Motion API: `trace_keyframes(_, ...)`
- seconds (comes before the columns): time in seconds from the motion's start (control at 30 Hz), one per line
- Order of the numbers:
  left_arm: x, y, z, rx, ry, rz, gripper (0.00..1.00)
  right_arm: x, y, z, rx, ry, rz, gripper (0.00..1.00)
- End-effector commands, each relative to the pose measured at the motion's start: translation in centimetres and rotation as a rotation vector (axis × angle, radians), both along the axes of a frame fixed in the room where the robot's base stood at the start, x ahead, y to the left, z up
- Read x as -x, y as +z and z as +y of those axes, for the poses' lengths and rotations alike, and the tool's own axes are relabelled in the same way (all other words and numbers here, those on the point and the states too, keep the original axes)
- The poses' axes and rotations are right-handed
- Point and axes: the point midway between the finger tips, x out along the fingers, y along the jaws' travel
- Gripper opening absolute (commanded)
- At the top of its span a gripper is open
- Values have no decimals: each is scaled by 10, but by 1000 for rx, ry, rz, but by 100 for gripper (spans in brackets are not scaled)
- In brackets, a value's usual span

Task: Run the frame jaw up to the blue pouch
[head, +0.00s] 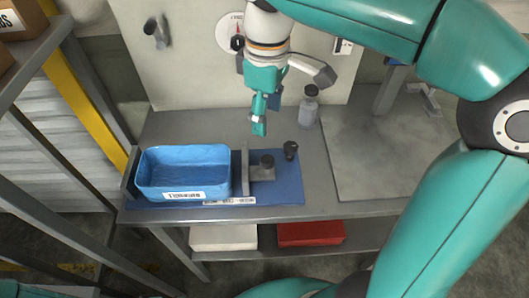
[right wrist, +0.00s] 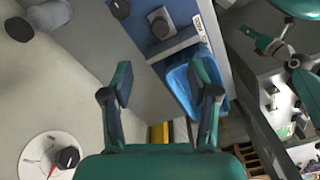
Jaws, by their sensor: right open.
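The blue pouch (head: 184,170), an open blue box shape with a white label, sits at the left of a blue mat on the bench. The frame jaw (head: 245,172), a grey upright plate with a block and black knob (head: 267,161), stands just right of it, with a narrow gap between. In the right wrist view the pouch (right wrist: 181,92) shows partly behind a finger, with the jaw plate (right wrist: 176,45) above it. My right gripper (head: 259,126) is open and empty, above and behind the jaw. A teal gripper-like part, probably my left gripper (right wrist: 264,44), shows in the right wrist view; its opening is unclear.
A grey end plate (head: 131,173) stands left of the pouch. A dial (head: 229,33) is on the back panel. The bench's right side (head: 385,160) is clear.

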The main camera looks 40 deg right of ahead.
Motion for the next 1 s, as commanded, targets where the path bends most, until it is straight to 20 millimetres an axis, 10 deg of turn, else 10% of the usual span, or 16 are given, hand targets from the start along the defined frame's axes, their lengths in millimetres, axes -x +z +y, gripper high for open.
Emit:
trace_keyframes(0.5, 0, -9, 0, 0, 0, -1, 40, 1, -109, 0, 1, -1, 5, 60)
trace_keyframes(1.0, 0, -10, 0, 0, 0, -1, 40, -1, -139, 0, -1, 0, -1, 60)
